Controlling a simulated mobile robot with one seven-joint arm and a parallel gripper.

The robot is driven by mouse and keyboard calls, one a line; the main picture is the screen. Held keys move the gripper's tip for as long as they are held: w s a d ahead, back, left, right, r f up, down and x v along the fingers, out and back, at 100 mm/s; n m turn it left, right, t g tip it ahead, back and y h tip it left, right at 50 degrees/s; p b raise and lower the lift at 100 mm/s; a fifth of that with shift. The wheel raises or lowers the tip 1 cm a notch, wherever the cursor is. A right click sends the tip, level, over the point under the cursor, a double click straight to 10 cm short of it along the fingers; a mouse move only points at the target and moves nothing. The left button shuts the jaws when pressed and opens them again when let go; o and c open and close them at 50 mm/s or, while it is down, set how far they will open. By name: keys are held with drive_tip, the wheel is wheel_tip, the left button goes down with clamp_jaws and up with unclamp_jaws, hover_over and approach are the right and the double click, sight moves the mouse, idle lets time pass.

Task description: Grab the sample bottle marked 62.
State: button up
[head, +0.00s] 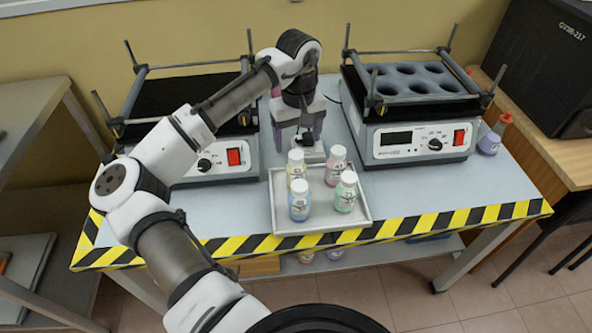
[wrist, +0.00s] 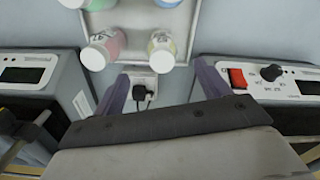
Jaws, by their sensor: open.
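Several white-capped sample bottles stand upright on a grey tray (head: 270,215) in the head view. The back row has a yellow bottle (head: 297,170) and a pink bottle (head: 336,168); the front row has a blue bottle (head: 300,205) and a green bottle (head: 345,195). Their labels carry numbers too small to read surely, so I cannot tell which is 62. My gripper (head: 298,139) is open and empty, above the table just behind the tray. In the wrist view, the pink bottle (wrist: 103,49) and yellow bottle (wrist: 162,48) lie beyond its purple fingers, apart from them.
Two machines flank the gripper: a left one (head: 200,163) and a right one (head: 412,143) with a holed rack (head: 415,80). A power socket (head: 314,148) sits behind the tray. The table front has a striped edge (head: 400,226).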

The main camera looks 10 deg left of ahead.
sight(296, 154)
wheel_tip(296, 154, down, 4)
drive_tip(key=shift+r, duration=0.25)
drive_tip(key=shift+w+a+f+p, duration=0.15)
drive_tip(key=shift+f+p, duration=0.35)
drive_tip(key=shift+f, duration=0.9)
drive_tip(key=shift+a+f+p, duration=0.1)
drive_tip(key=shift+f+p, duration=0.35)
drive_tip(key=shift+f, duration=0.9)
drive_tip(key=c, duration=1.2)
drive_tip(key=shift+o, duration=0.2)
drive_tip(key=shift+r, duration=0.1)
